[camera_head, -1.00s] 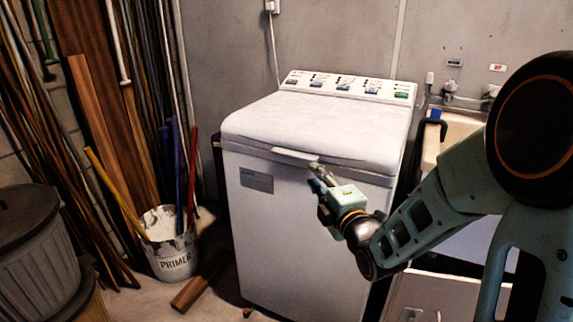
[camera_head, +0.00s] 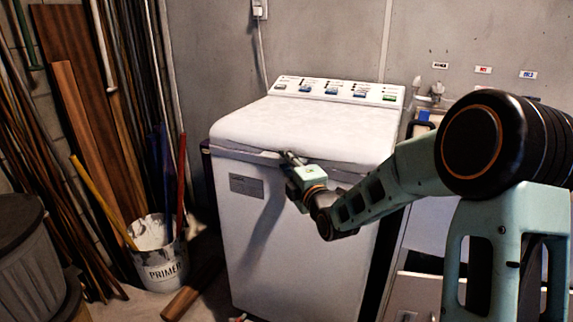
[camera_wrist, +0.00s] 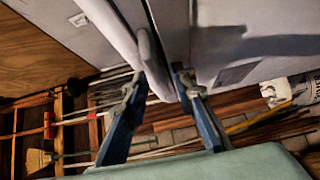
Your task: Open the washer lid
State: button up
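The white washer (camera_head: 300,230) stands against the back wall in the head view. Its lid (camera_head: 300,130) is down, flat on the body. A handle lip at the lid's front edge shows in the wrist view (camera_wrist: 154,62). My gripper (camera_head: 290,158) is at the lid's front edge, near its middle. In the wrist view my gripper (camera_wrist: 160,76) has its two fingers apart, one on each side of the handle lip. The gap is small, and I cannot tell whether the fingers touch the lip. In the head view the gripper hides part of the handle.
The washer's control panel (camera_head: 340,90) is behind the lid. A primer bucket (camera_head: 165,270) with poles stands left of the washer, and wooden boards (camera_head: 75,110) lean behind it. A bin (camera_head: 30,250) is at the far left. A sink area is at the right, partly behind my arm.

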grip_shut()
dwell(0.4)
jog(key=shift+r, duration=0.15)
